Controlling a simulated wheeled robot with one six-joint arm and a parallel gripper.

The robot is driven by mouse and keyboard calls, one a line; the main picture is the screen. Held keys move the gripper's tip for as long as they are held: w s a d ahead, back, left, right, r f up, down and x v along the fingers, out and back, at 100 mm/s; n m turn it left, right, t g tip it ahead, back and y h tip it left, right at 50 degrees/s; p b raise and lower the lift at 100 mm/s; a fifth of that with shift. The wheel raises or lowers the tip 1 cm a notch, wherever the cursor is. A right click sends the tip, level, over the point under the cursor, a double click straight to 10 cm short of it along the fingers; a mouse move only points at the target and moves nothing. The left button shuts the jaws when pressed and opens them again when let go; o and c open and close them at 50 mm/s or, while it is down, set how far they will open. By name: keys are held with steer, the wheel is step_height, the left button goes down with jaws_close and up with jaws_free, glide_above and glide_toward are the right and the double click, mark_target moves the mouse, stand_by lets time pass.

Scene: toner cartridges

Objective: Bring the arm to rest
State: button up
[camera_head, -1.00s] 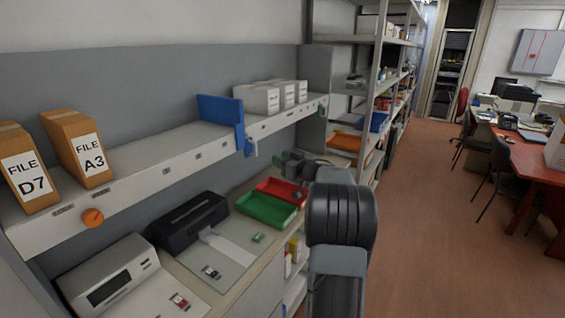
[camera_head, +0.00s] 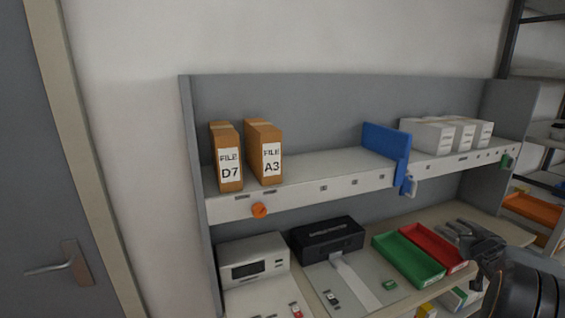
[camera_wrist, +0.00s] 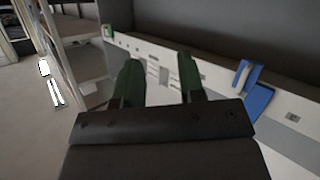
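My gripper (camera_head: 458,232) shows at the lower right of the head view, in front of the bench and near the right end of the red tray (camera_head: 430,246). My dark arm reaches in from the lower right corner. In the wrist view, the two green fingers of my gripper (camera_wrist: 160,70) stand apart with nothing between them. Behind them lies the pale front edge of the shelf. My gripper is open and empty.
The shelf (camera_head: 340,186) carries two brown file boxes, a blue divider (camera_head: 386,145) and white boxes (camera_head: 430,138). Below are a black printer (camera_head: 327,242), a white device (camera_head: 253,262) and a green tray (camera_head: 408,262). A grey door (camera_head: 50,180) stands at the left.

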steer(key=s+a+n+g+y, duration=0.1)
steer(key=s+a+g+y, duration=0.1)
steer(key=s+a, duration=0.5)
steer(key=s+a+f+n+g+y, duration=0.1)
steer(key=s+a, duration=0.7)
steer(key=a, duration=1.1)
steer(key=s+a+n+g+y, duration=0.1)
steer(key=s+a+g+y, duration=0.2)
steer(key=s+a, duration=0.4)
steer(key=a+g, duration=0.1)
steer(key=a, duration=0.5)
steer(key=shift+s+a+f+g, duration=0.2)
steer(key=shift+s+g, duration=0.1)
steer(key=shift+g, duration=0.1)
steer(key=shift+d, duration=0.15)
